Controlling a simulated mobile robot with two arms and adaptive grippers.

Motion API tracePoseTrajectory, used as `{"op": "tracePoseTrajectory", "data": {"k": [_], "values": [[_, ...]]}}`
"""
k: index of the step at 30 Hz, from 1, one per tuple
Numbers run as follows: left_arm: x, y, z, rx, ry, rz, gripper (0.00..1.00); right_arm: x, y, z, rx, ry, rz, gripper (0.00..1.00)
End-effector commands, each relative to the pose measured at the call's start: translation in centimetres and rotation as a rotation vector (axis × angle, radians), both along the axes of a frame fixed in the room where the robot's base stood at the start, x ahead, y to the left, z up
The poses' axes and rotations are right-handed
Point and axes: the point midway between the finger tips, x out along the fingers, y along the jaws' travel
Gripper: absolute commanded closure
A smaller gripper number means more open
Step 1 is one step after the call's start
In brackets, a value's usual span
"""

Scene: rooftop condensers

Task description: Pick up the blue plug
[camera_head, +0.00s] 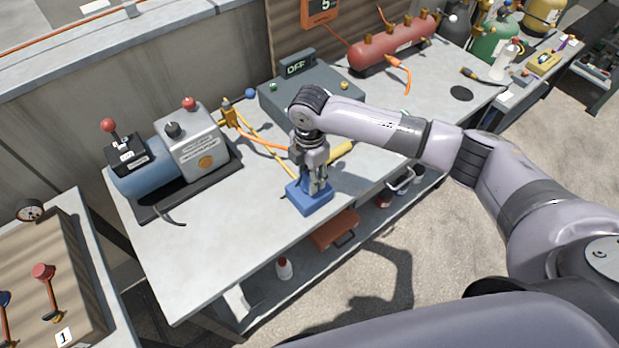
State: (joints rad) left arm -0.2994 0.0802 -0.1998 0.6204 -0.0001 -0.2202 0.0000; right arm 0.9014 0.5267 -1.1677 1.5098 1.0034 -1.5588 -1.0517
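My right gripper (318,188) points straight down near the front edge of the grey workbench (220,235). Its fingertips are at a blue block (308,199), which sits on the bench. The fingers overlap the block's top, and I cannot tell whether they touch it or hold anything there. No separate blue plug is clearly visible; one between the fingers would be hidden. A small blue ball-shaped piece (250,93) also shows farther back, beside the grey box marked OFF. My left gripper is out of view.
A blue-and-grey pump unit (178,158) stands left on a dark base. An orange hose (262,143) and a yellow cylinder (341,153) lie near my gripper. The OFF box (275,98) and a red manifold (395,48) are behind. The bench's front left is clear.

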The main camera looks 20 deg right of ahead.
Motion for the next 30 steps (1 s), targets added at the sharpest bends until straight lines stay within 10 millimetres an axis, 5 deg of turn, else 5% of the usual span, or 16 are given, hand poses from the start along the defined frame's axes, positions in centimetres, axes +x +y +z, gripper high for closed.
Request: {"op": "tracePoseTrajectory", "data": {"k": [15,30], "values": [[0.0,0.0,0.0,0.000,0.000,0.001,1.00,0.0,0.0,0.0,0.000,0.000,0.000,0.95],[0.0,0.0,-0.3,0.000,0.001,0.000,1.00,0.1,0.0,1.8,0.002,-0.002,0.000,0.96]]}}
